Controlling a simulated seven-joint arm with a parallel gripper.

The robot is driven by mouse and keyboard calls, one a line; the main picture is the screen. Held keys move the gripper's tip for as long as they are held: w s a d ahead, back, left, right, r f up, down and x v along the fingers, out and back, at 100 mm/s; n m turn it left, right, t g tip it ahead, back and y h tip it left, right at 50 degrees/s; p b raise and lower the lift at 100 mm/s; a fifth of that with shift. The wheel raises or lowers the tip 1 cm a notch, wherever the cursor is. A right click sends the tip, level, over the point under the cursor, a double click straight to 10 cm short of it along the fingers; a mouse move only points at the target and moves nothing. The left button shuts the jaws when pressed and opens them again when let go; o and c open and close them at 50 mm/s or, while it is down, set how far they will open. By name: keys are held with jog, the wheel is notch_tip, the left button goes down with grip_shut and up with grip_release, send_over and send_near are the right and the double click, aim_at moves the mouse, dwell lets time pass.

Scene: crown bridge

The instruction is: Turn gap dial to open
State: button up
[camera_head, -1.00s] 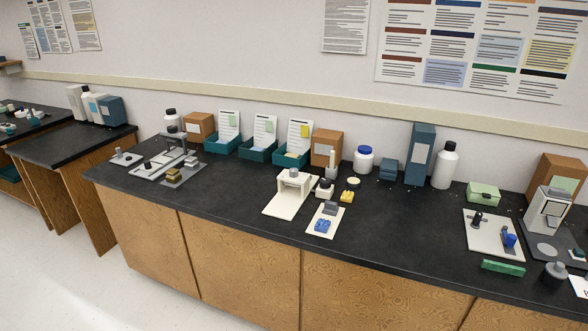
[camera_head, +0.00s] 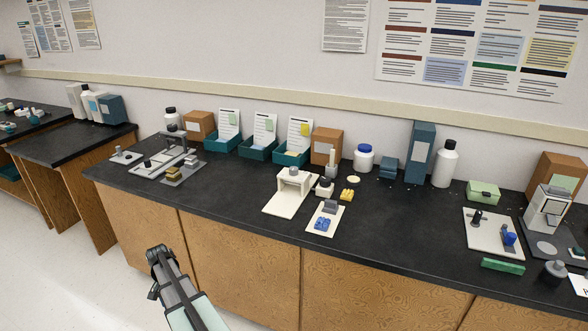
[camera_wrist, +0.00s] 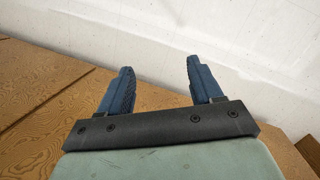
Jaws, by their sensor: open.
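I cannot tell for sure which part is the gap dial; no readable label shows. A white bridge-shaped stand (camera_head: 283,201) with a small round grey top piece (camera_head: 294,174) sits mid-bench on a white base. A small white holder with a dark round top (camera_head: 325,186) is to its right. In front lies a white plate (camera_head: 315,228) with a blue part (camera_head: 323,224) and a grey block (camera_head: 330,206). My gripper (camera_wrist: 158,70) is open and empty in the wrist view, facing cabinet wood and a pale surface. In the head view my arm's end is in front of the bench, apart from everything on it.
A grey-and-brass fixture (camera_head: 182,174) stands at left. Teal bins (camera_head: 258,152), boxes and bottles line the back. A white plate with a blue part (camera_head: 490,238) and a green bar (camera_head: 502,265) are at right. The black bench top (camera_head: 400,225) is clear between the plates.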

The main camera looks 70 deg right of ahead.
jog(key=w+d+r+m+t, duration=0.1)
jog(key=w+d+r+m, duration=0.2)
jog(key=d+r, duration=0.95)
notch_tip(320, 180, up, 33)
jog(key=m+t+h, duration=0.1)
jog(key=m, duration=1.3)
send_over(294, 168)
notch_tip(294, 168, down, 14)
jog(key=shift+r, duration=0.15)
jog(key=shift+c, duration=0.3)
jog(key=c, duration=1)
jog(key=shift+n, duration=0.3)
